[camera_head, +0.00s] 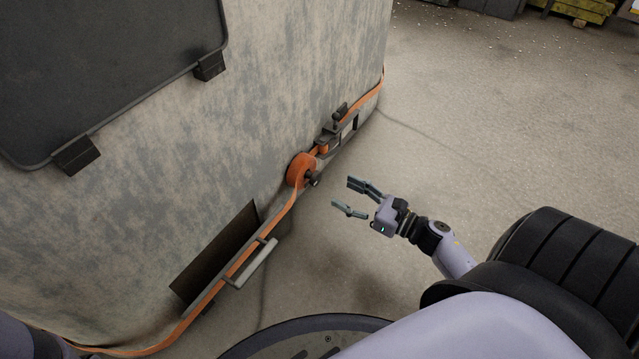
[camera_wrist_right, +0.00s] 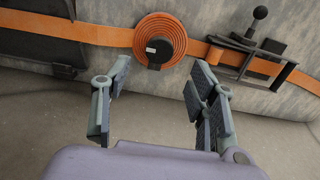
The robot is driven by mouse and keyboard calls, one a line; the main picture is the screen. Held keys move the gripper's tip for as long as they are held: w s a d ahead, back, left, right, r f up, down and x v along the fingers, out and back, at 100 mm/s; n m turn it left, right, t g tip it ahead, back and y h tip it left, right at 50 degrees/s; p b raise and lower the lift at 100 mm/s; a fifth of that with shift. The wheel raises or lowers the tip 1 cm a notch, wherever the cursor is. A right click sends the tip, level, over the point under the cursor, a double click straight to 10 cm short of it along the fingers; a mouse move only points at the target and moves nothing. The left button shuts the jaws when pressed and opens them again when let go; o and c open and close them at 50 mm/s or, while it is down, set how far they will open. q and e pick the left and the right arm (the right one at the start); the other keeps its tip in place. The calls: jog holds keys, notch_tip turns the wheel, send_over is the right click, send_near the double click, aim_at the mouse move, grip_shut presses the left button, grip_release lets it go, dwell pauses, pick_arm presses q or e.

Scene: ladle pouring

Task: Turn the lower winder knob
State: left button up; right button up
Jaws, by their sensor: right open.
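The lower winder is a coil of orange strap (camera_head: 300,170) on the side of the large grey ladle (camera_head: 150,150). Its dark knob (camera_head: 312,179) sticks out from the coil's centre. In the right wrist view the coil (camera_wrist_right: 160,40) is at top centre, with the black knob (camera_wrist_right: 156,52) in front of it. My right gripper (camera_head: 354,197) is open and empty, to the right of the knob and apart from it. In the right wrist view its open fingers (camera_wrist_right: 158,108) are below the coil, with nothing between them. My left gripper is not in view.
The orange strap (camera_head: 200,301) runs along the ladle's lower side. A ratchet-like bracket with a lever (camera_head: 338,128) is beyond the coil, and a pale handle bar (camera_head: 255,263) is on the near side. A dark panel (camera_head: 110,60) is higher up. Concrete floor (camera_head: 480,120) is clear on the right.

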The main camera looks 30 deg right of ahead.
aim_at(318, 179)
jog(key=b+x, duration=0.2)
jog(key=x, duration=0.5)
jog(key=shift+w+a+f+b, duration=0.1)
jog(key=shift+w+b, duration=0.2)
jog(key=shift+b, duration=0.05)
jog(key=shift+w+a, duration=0.2)
jog(key=shift+w, duration=0.25)
jog(key=shift+c, duration=0.5)
jog(key=c, duration=1)
jog(key=shift+c, duration=0.2)
jog(key=shift+m, duration=0.3)
